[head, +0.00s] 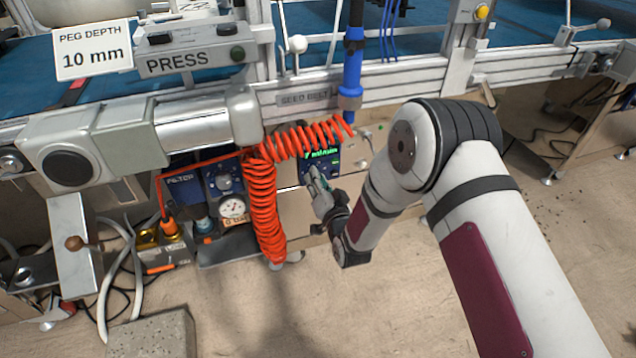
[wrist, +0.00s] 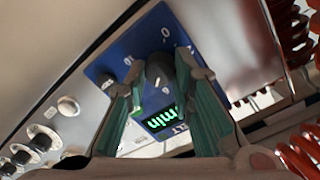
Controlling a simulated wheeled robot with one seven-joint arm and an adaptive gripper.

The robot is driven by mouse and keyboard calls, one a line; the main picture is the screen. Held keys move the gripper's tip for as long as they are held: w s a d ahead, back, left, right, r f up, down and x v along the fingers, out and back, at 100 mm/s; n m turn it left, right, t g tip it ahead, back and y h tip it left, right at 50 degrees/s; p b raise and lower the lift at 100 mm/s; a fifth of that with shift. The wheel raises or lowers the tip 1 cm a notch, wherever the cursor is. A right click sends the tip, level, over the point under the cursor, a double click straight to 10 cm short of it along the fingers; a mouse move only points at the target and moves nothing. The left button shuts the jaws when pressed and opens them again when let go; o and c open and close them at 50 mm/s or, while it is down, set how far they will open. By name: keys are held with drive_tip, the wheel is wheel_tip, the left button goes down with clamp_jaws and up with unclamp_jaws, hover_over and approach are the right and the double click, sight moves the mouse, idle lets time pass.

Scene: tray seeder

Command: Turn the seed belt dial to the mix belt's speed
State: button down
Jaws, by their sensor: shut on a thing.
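The blue dial panel (head: 334,170) is set in the machine's front below the "SEED BELT" label (head: 303,98). Its green lit display (head: 321,154) ends in "m/min"; the number is too small to read surely. In the wrist view the dark round dial (wrist: 158,70) sits on the blue panel with scale marks around it, including 0 and 10. My gripper (wrist: 157,85) is shut on the dial, one green-padded finger on each side, partly hiding it and the display. In the head view my gripper (head: 318,188) is at the panel and hides the dial. I see no mix belt speed.
A coiled orange hose (head: 262,200) hangs just left of the panel. A blue vertical tube (head: 353,70) comes down above it. A unit with a pressure gauge (head: 232,208) stands further left. Other knobs (wrist: 42,137) line the panel's side.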

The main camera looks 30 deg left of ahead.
drive_tip(key=shift+s+f+m, duration=0.1)
drive_tip(key=shift+s+m, duration=0.05)
drive_tip(key=shift+m, duration=0.35)
drive_tip(key=c, duration=1.4)
unclamp_jaws()
drive_tip(key=shift+o, duration=0.2)
drive_tip(key=v, duration=1.1)
drive_tip(key=shift+s+d, duration=0.25)
drive_tip(key=shift+d, duration=0.1)
